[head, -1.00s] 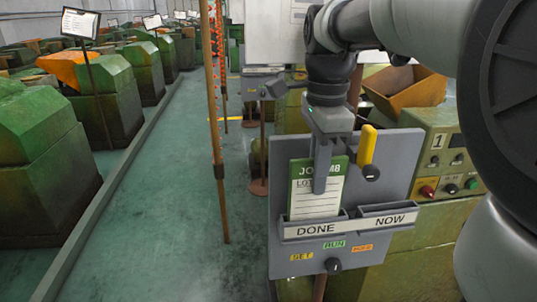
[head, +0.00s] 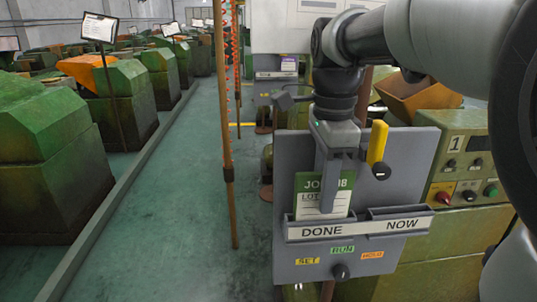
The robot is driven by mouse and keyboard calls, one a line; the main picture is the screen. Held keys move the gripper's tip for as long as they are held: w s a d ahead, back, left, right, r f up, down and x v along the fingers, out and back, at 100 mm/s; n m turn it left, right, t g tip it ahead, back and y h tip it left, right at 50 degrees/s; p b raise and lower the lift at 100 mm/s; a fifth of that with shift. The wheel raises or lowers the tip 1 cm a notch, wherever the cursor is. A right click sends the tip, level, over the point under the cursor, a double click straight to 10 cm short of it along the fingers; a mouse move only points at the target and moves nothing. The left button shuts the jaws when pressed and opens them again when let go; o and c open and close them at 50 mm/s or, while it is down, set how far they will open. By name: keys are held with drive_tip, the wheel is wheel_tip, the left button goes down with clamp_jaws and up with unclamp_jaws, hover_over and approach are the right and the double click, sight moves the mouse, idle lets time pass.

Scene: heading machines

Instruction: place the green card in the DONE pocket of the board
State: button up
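The green card (head: 308,182) has a green header and a white lower part with a "LOT" line. It stands upright at the DONE pocket (head: 322,232) of the grey board (head: 408,150), its lower edge hidden behind the pocket's lip. My gripper (head: 329,207) points down from above, one finger lying across the card's face and covering part of its text. The other finger is hidden, apparently behind the card. The gripper appears shut on the card, its tip just above the lip.
The NOW pocket (head: 402,222) is to the right and looks empty. A yellow handle (head: 377,143) stands out from the board close to the right of my gripper. A control box (head: 465,160) is behind at the right. A brown post (head: 227,130) stands left; the aisle floor is open.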

drive_tip(key=shift+r, duration=0.1)
wheel_tip(320, 180, up, 8)
drive_tip(key=shift+f+p, duration=0.15)
drive_tip(key=shift+p, duration=0.65)
